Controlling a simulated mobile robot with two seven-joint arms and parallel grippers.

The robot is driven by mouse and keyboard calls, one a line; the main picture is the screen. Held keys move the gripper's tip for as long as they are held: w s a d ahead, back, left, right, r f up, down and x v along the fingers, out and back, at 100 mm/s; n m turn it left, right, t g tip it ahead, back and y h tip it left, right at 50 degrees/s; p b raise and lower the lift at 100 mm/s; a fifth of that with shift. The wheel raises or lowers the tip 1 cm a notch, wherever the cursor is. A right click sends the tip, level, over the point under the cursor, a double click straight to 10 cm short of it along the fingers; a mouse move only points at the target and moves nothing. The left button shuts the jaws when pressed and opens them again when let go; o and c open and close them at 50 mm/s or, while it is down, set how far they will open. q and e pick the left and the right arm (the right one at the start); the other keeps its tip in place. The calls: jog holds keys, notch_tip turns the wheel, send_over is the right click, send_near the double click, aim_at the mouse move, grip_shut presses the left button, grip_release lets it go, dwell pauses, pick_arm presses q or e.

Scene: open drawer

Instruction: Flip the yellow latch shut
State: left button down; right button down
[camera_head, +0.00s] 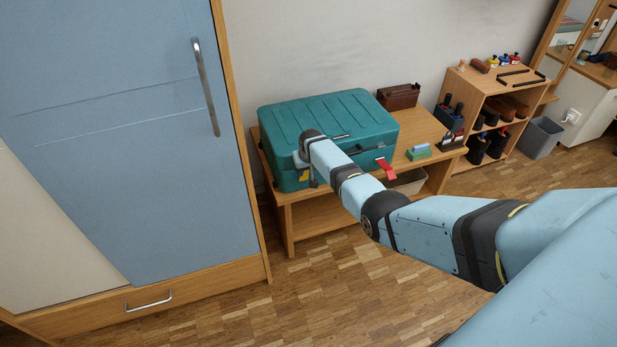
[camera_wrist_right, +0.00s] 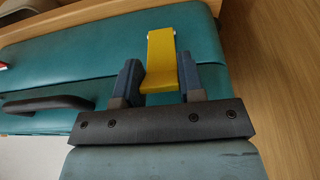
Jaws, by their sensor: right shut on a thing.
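The teal case (camera_head: 335,115) sits with its lid down on a wooden table. The yellow latch (camera_head: 304,176) shows in the head view as a small patch on the case's front left, mostly hidden by my right gripper (camera_head: 308,170). In the right wrist view, the yellow latch (camera_wrist_right: 161,60) lies between the two dark blue fingers of my right gripper (camera_wrist_right: 161,82), which is shut on it. The latch's near edge sits between the fingers and its far end is against the case front. My left gripper is not in view.
A red latch (camera_head: 386,169) sticks out at the case's front right. The dark handle (camera_wrist_right: 48,104) lies left of my fingers in the wrist view. Small blocks (camera_head: 419,151) and a brown box (camera_head: 398,96) stand on the table (camera_head: 430,140). A blue cabinet (camera_head: 110,130) stands left.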

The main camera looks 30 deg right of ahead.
jog(key=shift+w+d+g+b, duration=0.1)
jog(key=shift+w+g+b, duration=0.4)
jog(key=shift+b, duration=0.35)
jog(key=shift+w+d+r+g+y+b, duration=0.15)
jog(key=shift+w+g+y+b, duration=0.2)
jog(key=shift+g+b, duration=0.45)
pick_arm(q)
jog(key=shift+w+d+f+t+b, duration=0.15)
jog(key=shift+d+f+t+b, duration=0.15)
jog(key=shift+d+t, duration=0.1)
pick_arm(e)
jog(key=shift+r, duration=0.1)
jog(key=c, duration=0.7)
grip_release()
jog(key=shift+w+r+p, duration=0.1)
jog(key=shift+r+p, duration=0.3)
jog(key=shift+r, duration=0.1)
pick_arm(q)
jog(key=p, duration=0.2)
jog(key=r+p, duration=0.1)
jog(key=p, duration=0.2)
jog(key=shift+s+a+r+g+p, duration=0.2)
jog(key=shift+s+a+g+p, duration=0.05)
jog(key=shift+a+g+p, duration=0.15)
pick_arm(e)
jog(key=r, duration=0.8)
jog(key=s+r, duration=0.1)
jog(key=r, duration=0.3)
jog(key=shift+r, duration=0.4)
jog(key=shift+f, duration=0.1)
